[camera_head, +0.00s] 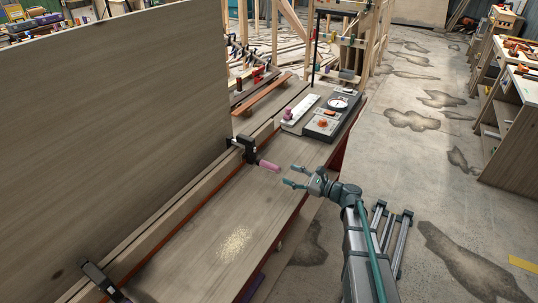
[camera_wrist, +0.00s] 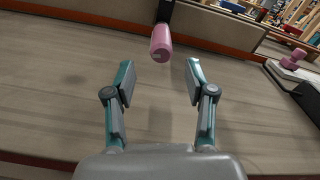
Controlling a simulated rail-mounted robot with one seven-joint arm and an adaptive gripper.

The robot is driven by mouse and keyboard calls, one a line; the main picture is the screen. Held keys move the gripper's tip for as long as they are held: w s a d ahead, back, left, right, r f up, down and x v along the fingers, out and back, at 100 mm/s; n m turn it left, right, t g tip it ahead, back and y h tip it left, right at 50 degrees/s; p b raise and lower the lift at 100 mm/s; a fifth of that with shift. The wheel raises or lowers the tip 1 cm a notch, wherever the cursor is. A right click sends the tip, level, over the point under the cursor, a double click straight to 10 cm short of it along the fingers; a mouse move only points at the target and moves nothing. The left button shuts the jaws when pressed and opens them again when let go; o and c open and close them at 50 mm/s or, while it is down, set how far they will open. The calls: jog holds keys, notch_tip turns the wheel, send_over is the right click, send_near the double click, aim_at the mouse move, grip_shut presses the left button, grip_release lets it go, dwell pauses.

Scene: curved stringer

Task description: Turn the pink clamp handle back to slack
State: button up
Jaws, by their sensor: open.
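The pink clamp handle (camera_head: 269,166) sticks out to the right from a black clamp (camera_head: 245,147) on the edge of the upright board. In the wrist view the pink handle (camera_wrist: 161,43) is at the top centre, with its rounded end towards me. My gripper (camera_head: 288,175) is open and empty, just right of the handle in the head view. In the wrist view my gripper's fingers (camera_wrist: 159,76) are spread, and the handle lies beyond the tips, between their lines. They look apart from it. The clamp's upper part is cut off in the wrist view.
A large wooden panel (camera_head: 110,100) stands at the left. A second black clamp (camera_head: 100,280) is at the lower left. A grey control box (camera_head: 331,117) and a white strip with a pink knob (camera_head: 288,114) lie further back. The bench top (camera_head: 200,230) is mostly clear, with some sawdust (camera_head: 236,243).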

aim_at(268, 165)
jog(key=m, duration=0.3)
jog(key=shift+d, duration=0.1)
jog(key=shift+w+m, duration=0.2)
jog(key=shift+m, duration=0.3)
jog(key=p+x, duration=0.3)
jog(key=x, duration=0.7)
jog(key=shift+w+a+r, duration=0.1)
jog(key=shift+a+r, duration=0.05)
jog(key=shift+a, duration=0.2)
jog(key=shift+c, duration=0.4)
grip_shut()
